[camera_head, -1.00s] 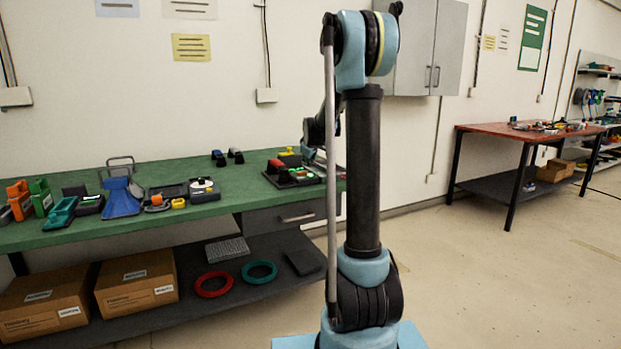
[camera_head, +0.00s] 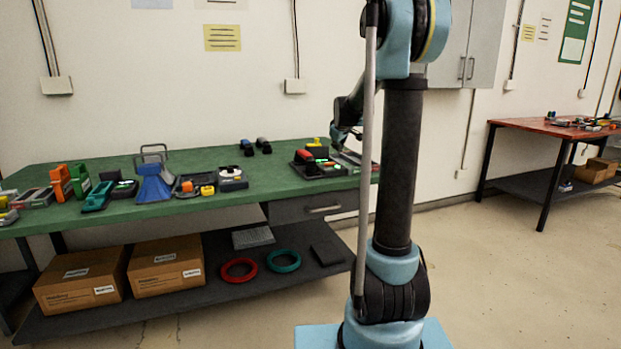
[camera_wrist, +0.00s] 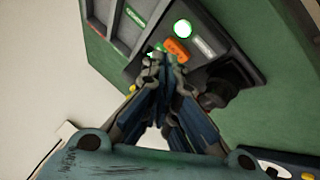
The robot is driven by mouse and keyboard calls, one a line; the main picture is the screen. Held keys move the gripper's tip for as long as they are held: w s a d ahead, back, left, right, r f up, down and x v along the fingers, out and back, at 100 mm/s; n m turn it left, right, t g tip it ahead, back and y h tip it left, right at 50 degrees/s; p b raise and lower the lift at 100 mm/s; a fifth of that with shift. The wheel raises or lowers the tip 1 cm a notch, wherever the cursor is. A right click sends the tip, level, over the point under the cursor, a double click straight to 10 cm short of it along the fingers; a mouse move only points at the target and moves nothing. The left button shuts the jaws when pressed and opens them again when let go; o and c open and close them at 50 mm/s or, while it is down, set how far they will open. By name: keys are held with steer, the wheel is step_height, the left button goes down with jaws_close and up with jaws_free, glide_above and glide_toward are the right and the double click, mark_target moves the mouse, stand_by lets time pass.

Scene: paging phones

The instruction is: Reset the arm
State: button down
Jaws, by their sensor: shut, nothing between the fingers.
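My gripper (camera_wrist: 163,62) is shut and empty in the wrist view, its fingertips together in front of a dark device (camera_wrist: 233,64) on the green bench. That device has a round white light (camera_wrist: 182,28) and an orange button (camera_wrist: 176,50). I cannot tell whether the fingertips touch it. In the head view my arm (camera_head: 403,150) stands upright at right of centre and reaches behind itself toward the bench's right end.
The green workbench (camera_head: 215,156) holds several devices, including a blue stand (camera_head: 153,185) and a dark tray unit (camera_head: 318,168). Boxes (camera_head: 165,265), a red ring (camera_head: 239,270) and a teal ring (camera_head: 283,261) lie on its lower shelf. A red table (camera_head: 535,128) stands at the right. Open floor lies between.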

steer(key=s+f+m+g, duration=0.2)
steer(key=s+f, duration=0.4)
steer(key=s, duration=1.1)
steer(key=s+f+m+g, duration=0.2)
steer(key=s+f, duration=0.4)
steer(key=s, duration=1.2)
steer(key=s+d+f+m+g, duration=0.1)
steer(key=s+f+m, duration=0.3)
steer(key=s, duration=1.3)
step_height(320, 180, down, 2)
steer(key=shift+s+f+g, duration=0.1)
steer(key=shift+s+g, duration=0.3)
steer(key=shift+g, duration=0.4)
steer(key=shift+w+f, duration=0.15)
steer(key=shift+w, duration=0.3)
